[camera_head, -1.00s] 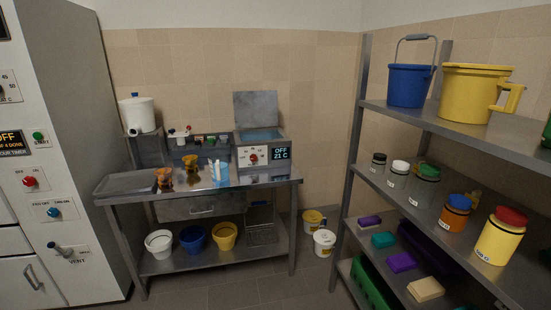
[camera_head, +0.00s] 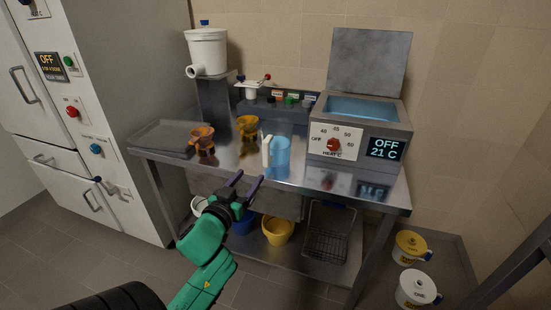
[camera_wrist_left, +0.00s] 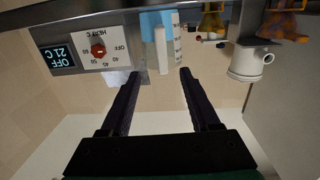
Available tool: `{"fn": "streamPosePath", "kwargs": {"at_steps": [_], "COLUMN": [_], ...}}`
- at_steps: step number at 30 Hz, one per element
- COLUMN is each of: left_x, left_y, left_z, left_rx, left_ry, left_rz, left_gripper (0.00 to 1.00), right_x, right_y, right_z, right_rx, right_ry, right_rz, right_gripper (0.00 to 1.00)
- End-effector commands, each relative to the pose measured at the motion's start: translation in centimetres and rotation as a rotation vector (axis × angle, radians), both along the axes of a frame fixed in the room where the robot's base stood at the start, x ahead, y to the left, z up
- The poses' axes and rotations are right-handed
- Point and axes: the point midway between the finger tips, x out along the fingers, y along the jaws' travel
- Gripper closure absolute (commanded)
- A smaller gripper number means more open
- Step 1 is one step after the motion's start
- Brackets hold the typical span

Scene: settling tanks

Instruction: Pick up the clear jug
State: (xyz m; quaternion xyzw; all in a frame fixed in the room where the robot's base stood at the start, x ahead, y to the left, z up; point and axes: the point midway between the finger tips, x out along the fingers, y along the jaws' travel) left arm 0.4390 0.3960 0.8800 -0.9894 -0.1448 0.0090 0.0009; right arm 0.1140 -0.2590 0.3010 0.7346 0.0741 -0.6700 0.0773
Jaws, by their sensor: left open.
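The clear jug (camera_head: 281,155) stands upright on the steel table, with a white handle on its left side and a light-blue tint. It also shows at the top of the left wrist view (camera_wrist_left: 152,27), with its white handle in line with the space between my fingers. My left gripper (camera_head: 247,183) is open and empty, in front of the table's front edge and short of the jug, not touching it. In the left wrist view its two dark fingers (camera_wrist_left: 156,75) are spread apart. My right gripper is not in view.
A water bath (camera_head: 360,122) reading OFF, 21 C stands right of the jug. A white bucket (camera_head: 207,50) sits behind.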

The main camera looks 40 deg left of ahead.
Motion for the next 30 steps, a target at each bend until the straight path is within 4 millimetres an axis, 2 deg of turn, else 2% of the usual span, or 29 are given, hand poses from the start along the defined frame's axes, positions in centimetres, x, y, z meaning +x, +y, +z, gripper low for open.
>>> {"fn": "streamPosePath", "kwargs": {"at_steps": [1,4,10,17,21,24,30], "left_x": [0.2,1.9,7.0,10.1,12.6,13.6,13.7], "left_y": [0.0,0.4,2.0,3.1,4.0,4.3,4.3], "left_z": [0.8,1.3,1.3,1.0,0.9,0.8,0.8], "left_rx": [0.004,0.005,0.004,0.004,0.003,0.003,0.003], "left_ry": [-0.018,-0.025,-0.022,-0.021,-0.021,-0.020,-0.019], "left_rz": [-0.002,-0.003,-0.001,-0.001,-0.001,-0.002,-0.003], "left_gripper": [0.38,0.38,0.38,0.38,0.38,0.38,0.38], "right_x": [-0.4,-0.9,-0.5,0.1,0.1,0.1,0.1], "right_y": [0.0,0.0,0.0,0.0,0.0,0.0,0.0], "right_z": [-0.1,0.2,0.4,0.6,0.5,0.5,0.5], "right_rx": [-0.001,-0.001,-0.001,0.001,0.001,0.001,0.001], "right_ry": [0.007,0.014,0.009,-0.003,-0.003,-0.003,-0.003], "right_rz": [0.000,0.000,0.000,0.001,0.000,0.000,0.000], "right_gripper": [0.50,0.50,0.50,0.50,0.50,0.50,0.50]}}
